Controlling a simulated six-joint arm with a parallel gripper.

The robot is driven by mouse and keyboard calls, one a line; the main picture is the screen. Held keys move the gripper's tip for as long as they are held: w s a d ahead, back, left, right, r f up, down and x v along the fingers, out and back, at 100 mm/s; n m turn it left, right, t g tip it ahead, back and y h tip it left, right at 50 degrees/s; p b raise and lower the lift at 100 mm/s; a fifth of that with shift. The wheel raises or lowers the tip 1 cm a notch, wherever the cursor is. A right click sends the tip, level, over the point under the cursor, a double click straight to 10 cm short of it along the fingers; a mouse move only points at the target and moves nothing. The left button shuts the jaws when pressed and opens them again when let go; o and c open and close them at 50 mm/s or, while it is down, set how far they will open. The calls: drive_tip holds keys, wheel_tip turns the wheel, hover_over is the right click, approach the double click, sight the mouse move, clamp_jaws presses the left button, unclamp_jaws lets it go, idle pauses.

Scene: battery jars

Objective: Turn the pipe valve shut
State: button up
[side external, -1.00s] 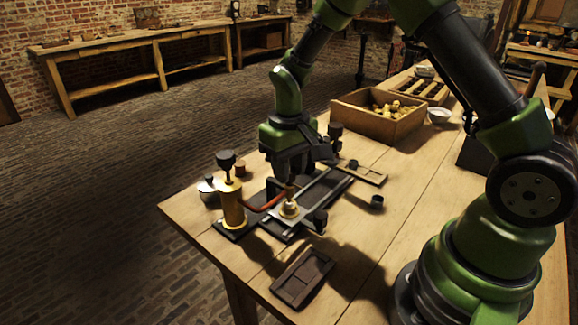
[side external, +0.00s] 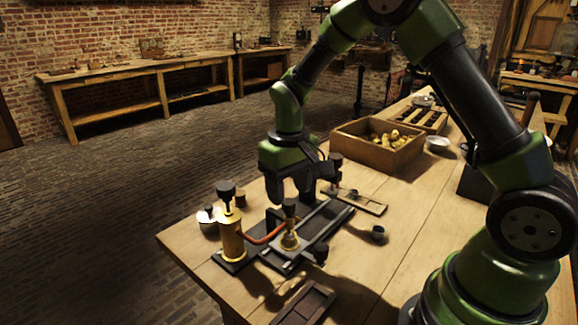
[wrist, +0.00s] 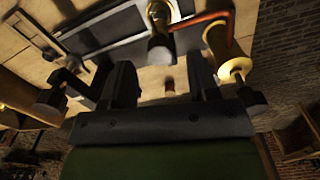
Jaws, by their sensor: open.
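The brass pipe valve (side external: 289,240) stands upright on a dark base plate, with a black knob (side external: 289,206) on top. A red pipe (side external: 264,236) joins it to a brass cylinder (side external: 232,238), which carries its own black knob (side external: 226,190). My gripper (side external: 288,198) is open and empty, just behind the valve knob and apart from it as far as I can see. In the wrist view, my gripper's two fingers (wrist: 161,72) are spread wide. The brass valve (wrist: 160,48) shows beyond the gap between them, at the top. The exact knob angle is too small to tell.
A wooden crate (side external: 375,158) of brass parts stands behind on the bench, beside a white bowl (side external: 437,144). A dark tray (side external: 304,305) is in front. The bench's right middle is clear.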

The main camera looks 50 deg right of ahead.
sight(290, 202)
wheel_tip(290, 202, up, 7)
drive_tip(key=shift+r, duration=0.2)
drive_tip(key=s+a+r+m+t+y, duration=0.1)
drive_tip(key=s+a+r+t, duration=0.1)
drive_tip(key=s+r, duration=0.3)
drive_tip(key=s+a+r+m+t+y, duration=0.1)
drive_tip(key=s+r+t, duration=0.3)
drive_tip(key=s, duration=0.9)
drive_tip(key=shift+s+a+r+t, duration=0.35)
drive_tip(key=shift+a+t, duration=0.25)
